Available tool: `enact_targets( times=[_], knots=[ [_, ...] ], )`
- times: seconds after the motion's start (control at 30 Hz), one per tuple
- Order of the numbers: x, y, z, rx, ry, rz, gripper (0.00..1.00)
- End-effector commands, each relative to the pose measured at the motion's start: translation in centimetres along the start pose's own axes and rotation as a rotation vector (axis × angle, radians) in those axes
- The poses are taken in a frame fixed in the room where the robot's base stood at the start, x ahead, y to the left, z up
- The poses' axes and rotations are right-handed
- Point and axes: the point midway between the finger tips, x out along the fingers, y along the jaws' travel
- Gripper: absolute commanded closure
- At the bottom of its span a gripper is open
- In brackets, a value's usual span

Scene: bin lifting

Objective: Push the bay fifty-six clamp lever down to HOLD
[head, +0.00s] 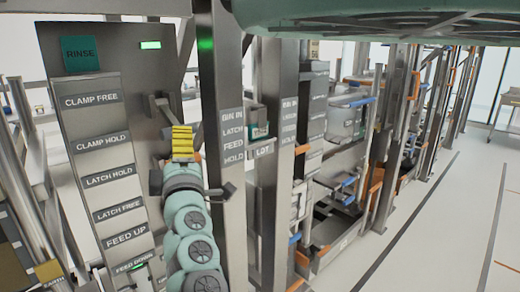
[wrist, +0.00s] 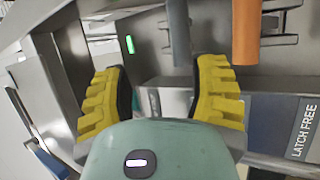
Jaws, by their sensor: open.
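A grey panel (head: 85,130) at the left of the head view carries labels from CLAMP FREE (head: 91,100) and CLAMP HOLD (head: 102,142) down to FEED DOWN. My gripper (head: 182,138) is in front of its right edge, about level with CLAMP HOLD, with yellow fingers. A dark bar (head: 163,107) juts out just above and left of the fingers; I cannot tell whether it is the clamp lever. In the wrist view my gripper (wrist: 160,92) is open and empty. A grey rod (wrist: 180,40) and an orange rod (wrist: 247,32) hang beyond the fingertips. No bay number fifty-six is readable.
A steel post (head: 222,90) stands close to the right of my gripper. A LATCH FREE label (wrist: 303,130) shows in the wrist view. Open floor (head: 440,220) lies at the right.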

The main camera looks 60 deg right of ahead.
Motion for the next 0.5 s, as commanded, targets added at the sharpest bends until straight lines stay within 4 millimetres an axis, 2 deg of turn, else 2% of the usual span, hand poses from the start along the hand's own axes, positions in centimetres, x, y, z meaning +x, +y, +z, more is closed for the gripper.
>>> enact_targets(
  times=[0.03,0.2,0.5],
  knots=[
    [-0.9,0.2,0.3,-0.003,-0.010,-0.003,0.41],
    [-2.7,1.1,0.2,-0.005,-0.008,0.000,0.41],
    [-3.8,1.6,-0.1,-0.001,-0.007,0.000,0.41]
  ],
)
